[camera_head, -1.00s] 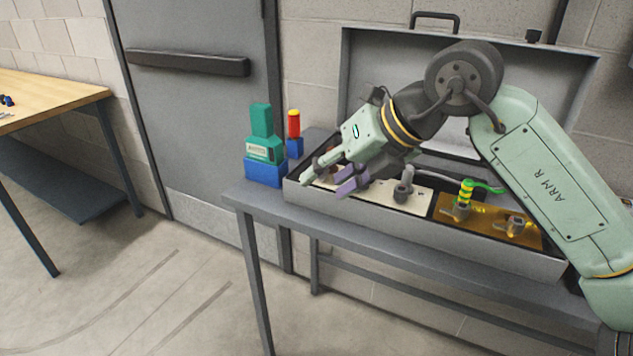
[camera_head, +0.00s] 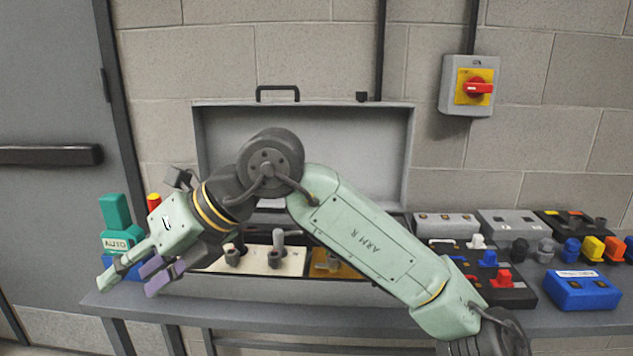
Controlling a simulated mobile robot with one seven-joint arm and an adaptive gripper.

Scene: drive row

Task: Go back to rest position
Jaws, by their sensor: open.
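My gripper (camera_head: 133,281) is at the end of my green arm, in the left half of the head view. It is open and I see nothing between its fingers. A teal and blue device marked AUTO (camera_head: 116,240) stands behind and left of the fingers. My arm hides part of the case's inside.
The grey table (camera_head: 400,321) runs to the right. Several coloured switch boxes stand there, including a blue box (camera_head: 582,290) and a dark board (camera_head: 512,296). A wall switch (camera_head: 477,86) with a red knob hangs above. A grey door (camera_head: 50,90) is at left.

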